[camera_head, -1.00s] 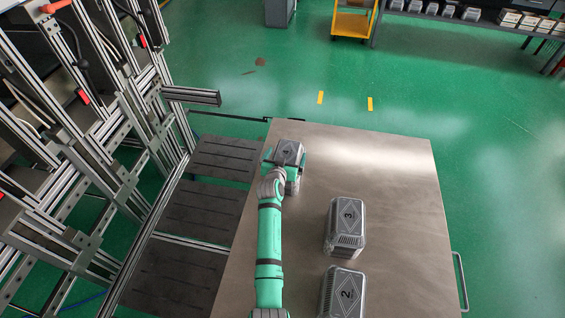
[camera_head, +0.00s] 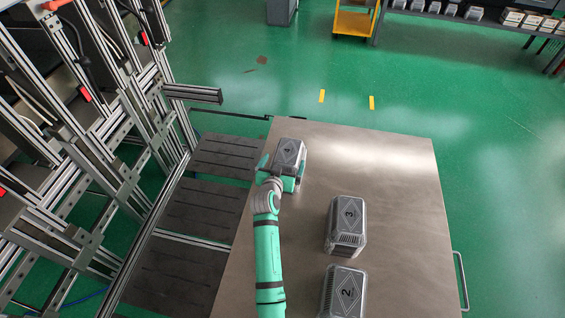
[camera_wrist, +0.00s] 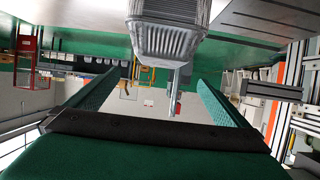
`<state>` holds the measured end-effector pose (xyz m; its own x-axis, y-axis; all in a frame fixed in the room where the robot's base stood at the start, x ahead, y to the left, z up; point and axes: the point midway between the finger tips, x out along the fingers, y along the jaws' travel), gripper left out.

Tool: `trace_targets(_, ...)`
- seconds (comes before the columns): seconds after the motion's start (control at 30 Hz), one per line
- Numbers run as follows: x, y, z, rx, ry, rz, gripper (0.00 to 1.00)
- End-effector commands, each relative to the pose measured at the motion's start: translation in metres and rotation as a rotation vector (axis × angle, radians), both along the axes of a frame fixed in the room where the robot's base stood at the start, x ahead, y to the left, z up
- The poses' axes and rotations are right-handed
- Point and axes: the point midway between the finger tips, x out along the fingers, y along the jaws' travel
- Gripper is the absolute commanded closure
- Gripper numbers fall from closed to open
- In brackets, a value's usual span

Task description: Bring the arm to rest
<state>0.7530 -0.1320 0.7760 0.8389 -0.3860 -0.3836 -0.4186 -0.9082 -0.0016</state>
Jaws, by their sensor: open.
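A grey ribbed foil tray block (camera_head: 290,153) with a dark diamond mark stands at the far left of the metal table (camera_head: 400,220). Its number is too small to read surely. My gripper (camera_head: 281,173) is at its near side, with green fingers apart. In the wrist view, the open fingers (camera_wrist: 158,78) have clear space between them. The same grey block (camera_wrist: 165,38) shows at the top there, beyond the gap, and nothing is gripped. My arm reaches up from the bottom edge in the head view.
Blocks marked 3 (camera_head: 346,222) and 2 (camera_head: 343,292) stand on the table to the right of my arm. An aluminium frame rack (camera_head: 110,150) and dark panels (camera_head: 190,207) are at the left. The table's right side is bare.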

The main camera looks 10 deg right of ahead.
Motion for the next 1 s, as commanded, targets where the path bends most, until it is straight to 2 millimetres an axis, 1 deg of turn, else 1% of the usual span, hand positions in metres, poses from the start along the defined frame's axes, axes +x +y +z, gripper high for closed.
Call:
trace_targets(0.3, -0.002, 0.0, -0.002, -0.002, 0.001, 0.002, 0.0)
trace_targets(0.37, -0.008, 0.001, -0.006, -0.006, 0.002, 0.01, 0.0)
trace_targets(0.47, -0.027, 0.002, -0.017, -0.026, 0.004, 0.036, 0.0)
trace_targets(0.57, -0.058, 0.006, -0.033, -0.048, 0.005, 0.077, 0.0)
trace_targets(0.7, -0.107, 0.013, -0.05, -0.08, 0.002, 0.141, 0.0)
trace_targets(0.87, -0.165, 0.026, -0.062, -0.104, -0.004, 0.212, 0.0)
trace_targets(1.0, -0.216, 0.038, -0.066, -0.118, -0.013, 0.268, 0.0)
